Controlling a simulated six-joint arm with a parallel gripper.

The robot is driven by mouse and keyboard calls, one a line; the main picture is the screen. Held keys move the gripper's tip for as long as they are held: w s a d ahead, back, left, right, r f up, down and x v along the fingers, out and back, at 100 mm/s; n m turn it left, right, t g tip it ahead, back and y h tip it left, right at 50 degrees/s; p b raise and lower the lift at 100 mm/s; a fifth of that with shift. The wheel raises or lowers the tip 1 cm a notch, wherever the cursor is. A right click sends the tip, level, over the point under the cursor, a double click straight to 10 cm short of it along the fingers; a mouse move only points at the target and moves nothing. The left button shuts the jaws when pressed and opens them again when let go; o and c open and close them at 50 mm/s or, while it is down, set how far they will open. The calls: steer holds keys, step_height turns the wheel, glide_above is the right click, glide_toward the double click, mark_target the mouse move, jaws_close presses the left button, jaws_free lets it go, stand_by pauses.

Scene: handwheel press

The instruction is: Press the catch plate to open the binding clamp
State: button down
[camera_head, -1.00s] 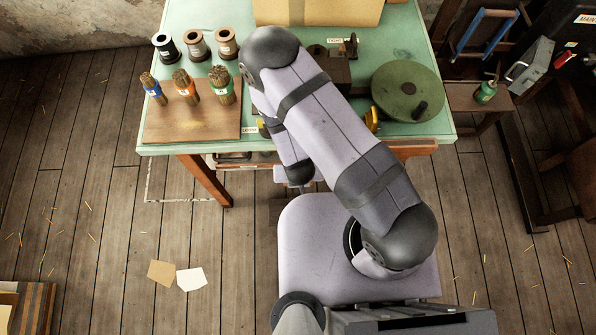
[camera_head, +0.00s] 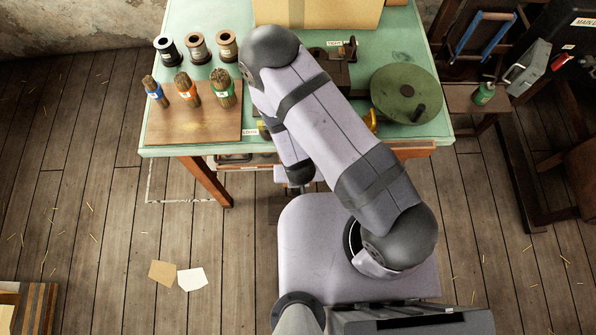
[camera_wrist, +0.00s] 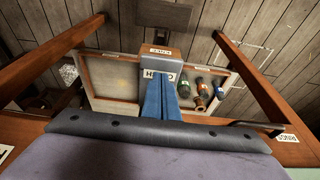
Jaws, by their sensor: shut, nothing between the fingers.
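My gripper (camera_wrist: 158,84) shows in the wrist view as blue fingers held together, with nothing between them. The fingertips overlap a plate with a white label (camera_wrist: 160,74), which looks like the catch plate; whether they touch it I cannot tell. Behind it is a wooden block (camera_wrist: 163,51) with a second small label. In the head view my arm hides most of the gripper below the table's front edge. The binding clamp cannot be made out clearly.
The green table (camera_head: 205,130) carries a round green handwheel (camera_head: 407,95), a cardboard box (camera_head: 320,12), spools and several brushes on a wooden board (camera_head: 190,125). In the wrist view, a tray (camera_wrist: 105,100) hangs beneath between wooden legs, with several bottle-like items (camera_wrist: 200,90) in it.

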steer(key=p+v, duration=0.3)
steer(key=v, duration=0.8)
steer(key=shift+w, duration=0.3)
stand_by(0.5)
steer(key=w+d+r+g, duration=0.1)
steer(key=w+d+r, duration=0.1)
steer(key=r, duration=0.4)
steer(key=w+d+r+g, duration=0.1)
steer(key=w+d+r, duration=0.15)
steer(key=r, duration=0.35)
steer(key=s+d+r+g+b, duration=0.1)
steer(key=s+d+r, duration=0.3)
steer(key=d+r, duration=0.4)
steer(key=shift+s+d+r, duration=0.3)
steer(key=shift+d+r, duration=0.05)
steer(key=shift+r, duration=0.15)
stand_by(0.7)
